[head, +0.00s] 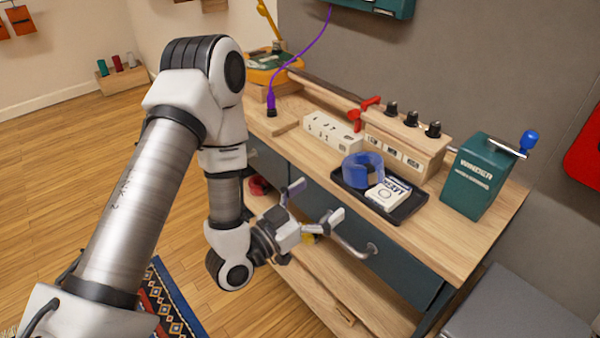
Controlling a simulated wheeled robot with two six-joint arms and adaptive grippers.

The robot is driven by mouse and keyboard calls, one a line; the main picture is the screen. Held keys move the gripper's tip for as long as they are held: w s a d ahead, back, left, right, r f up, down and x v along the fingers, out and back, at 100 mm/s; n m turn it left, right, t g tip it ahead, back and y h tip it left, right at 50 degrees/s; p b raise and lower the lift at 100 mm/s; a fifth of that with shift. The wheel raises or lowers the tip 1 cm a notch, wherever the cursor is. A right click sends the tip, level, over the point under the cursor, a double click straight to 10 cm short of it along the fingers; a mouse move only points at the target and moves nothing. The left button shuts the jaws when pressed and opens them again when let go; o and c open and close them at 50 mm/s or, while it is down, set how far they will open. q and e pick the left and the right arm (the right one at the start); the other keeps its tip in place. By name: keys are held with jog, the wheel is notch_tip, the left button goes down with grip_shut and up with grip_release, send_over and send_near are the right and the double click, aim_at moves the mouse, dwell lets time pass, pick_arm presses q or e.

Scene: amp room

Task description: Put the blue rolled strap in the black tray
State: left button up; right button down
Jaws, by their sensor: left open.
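The blue rolled strap (362,170) sits at the left end of the black tray (408,209) on the workbench. A small white box with dark print (388,196) lies in the tray beside the strap, to its right. My left gripper (317,201) is open and empty. It is in front of the bench's front edge, by the drawers, to the lower left of the tray and apart from the strap. My right gripper is not in view.
A wooden block with black knobs (405,147) and a white power strip (332,133) stand behind the tray. A green crank box (478,177) stands to its right. A drawer handle (352,240) juts out near my left gripper. The bench top (445,240) is clear at the front right.

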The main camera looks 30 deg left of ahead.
pick_arm(q)
notch_tip(320, 180, down, 14)
jog(key=s+g+y, duration=0.2)
jog(key=s+g, duration=0.1)
jog(key=g, duration=0.3)
jog(key=s+a+f+n+g+y, duration=0.25)
jog(key=s+f+g, duration=0.45)
jog(key=s+f, duration=0.5)
jog(key=s+a+f+n+g+y, duration=0.1)
jog(key=s+f+n+g+y, duration=0.15)
jog(key=s+f+g, duration=0.45)
notch_tip(320, 180, up, 13)
jog(key=s+t+p, duration=0.1)
jog(key=p, duration=0.9)
jog(key=shift+s+m+t+p, duration=0.25)
jog(key=shift+m+t+p, duration=0.05)
jog(key=shift+t+p, duration=0.1)
jog(key=shift+s+a, duration=0.1)
